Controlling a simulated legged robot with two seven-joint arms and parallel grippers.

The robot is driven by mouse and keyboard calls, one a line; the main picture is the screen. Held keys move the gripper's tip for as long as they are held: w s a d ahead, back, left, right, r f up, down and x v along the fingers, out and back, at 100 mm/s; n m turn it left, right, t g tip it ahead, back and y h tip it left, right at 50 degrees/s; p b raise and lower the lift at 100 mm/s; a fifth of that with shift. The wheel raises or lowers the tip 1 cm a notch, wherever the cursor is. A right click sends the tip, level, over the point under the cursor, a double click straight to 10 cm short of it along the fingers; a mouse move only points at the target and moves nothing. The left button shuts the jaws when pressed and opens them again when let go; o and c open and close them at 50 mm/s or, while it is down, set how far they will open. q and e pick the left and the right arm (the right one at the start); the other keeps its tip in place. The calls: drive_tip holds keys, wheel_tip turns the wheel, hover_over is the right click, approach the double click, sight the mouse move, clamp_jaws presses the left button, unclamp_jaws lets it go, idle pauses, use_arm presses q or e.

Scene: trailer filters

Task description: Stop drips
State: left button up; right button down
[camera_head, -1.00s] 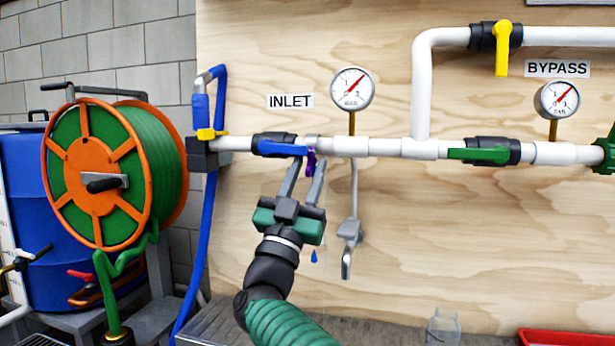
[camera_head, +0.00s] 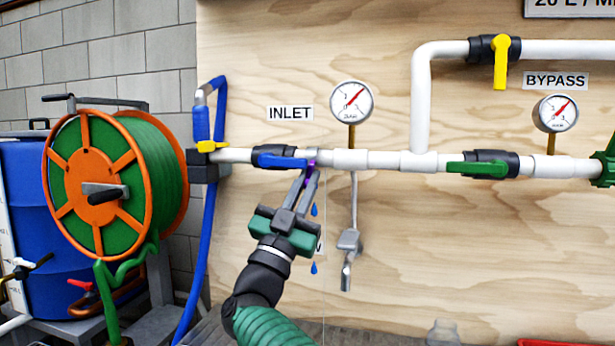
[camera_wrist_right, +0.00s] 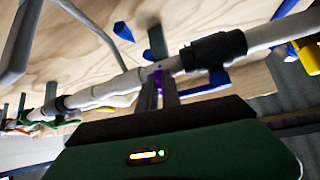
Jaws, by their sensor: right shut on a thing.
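The white inlet pipe (camera_head: 234,155) runs along the plywood panel. It carries an inlet valve (camera_head: 275,151) with a blue lever (camera_head: 283,161) lying along the pipe. Just right of it, a small purple part (camera_head: 311,163) sits at a pipe joint. Blue drops (camera_head: 314,268) hang in the air below. My right gripper (camera_head: 311,172) reaches up from below, shut on the purple part. In the right wrist view, the purple part (camera_wrist_right: 157,86) shows between the fingers, beside the dark valve body (camera_wrist_right: 212,52). My left gripper is not in view.
An INLET gauge (camera_head: 351,101) stands above the pipe, and a grey lever-like fitting (camera_head: 349,240) hangs below. To the right are a green lever (camera_head: 476,168), a yellow lever (camera_head: 500,62) and a BYPASS gauge (camera_head: 556,113). A green hose reel (camera_head: 110,185) and blue barrel (camera_head: 28,225) stand left.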

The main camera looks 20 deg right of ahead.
drive_tip(key=c, duration=1.5)
unclamp_jaws()
drive_tip(key=shift+c, duration=0.2)
drive_tip(key=p+v, duration=0.3)
drive_tip(key=v, duration=1.4)
drive_tip(key=shift+p, duration=0.35)
